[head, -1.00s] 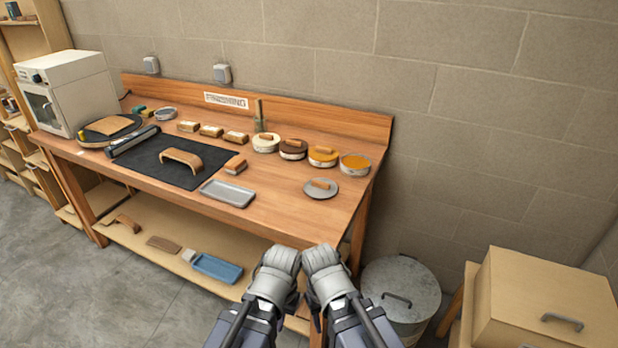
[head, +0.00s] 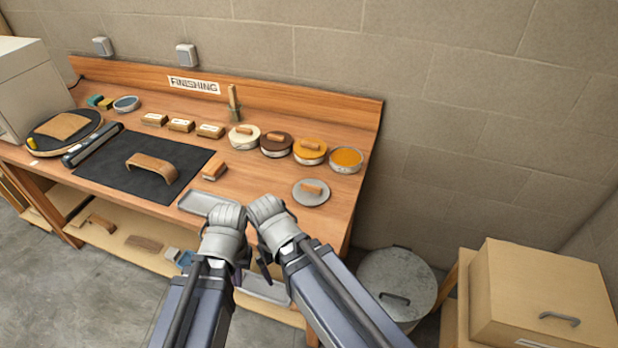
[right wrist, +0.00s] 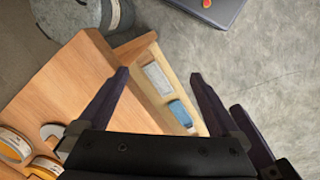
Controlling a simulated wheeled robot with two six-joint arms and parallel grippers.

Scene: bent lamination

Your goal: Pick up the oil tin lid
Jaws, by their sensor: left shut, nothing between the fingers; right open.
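The oil tin lid, a grey disc with a wooden handle (head: 311,192), lies flat on the bench near its front right. The open tin with amber contents (head: 347,160) stands just behind it. My left gripper (head: 225,218) is shut and empty, over the bench's front edge beside the grey tray, left of the lid. My right gripper (head: 265,208) is just left of and in front of the lid, apart from it. In the right wrist view its fingers (right wrist: 158,80) are spread with nothing between them. A grey disc, likely the lid (right wrist: 50,130), is partly hidden there.
Several round tins stand in a row behind, including a dark-topped one (head: 277,144). A grey tray (head: 205,203) lies at the front edge. A black mat (head: 110,170) holds a bent wooden piece (head: 152,168). A metal bin (head: 395,285) stands right of the bench.

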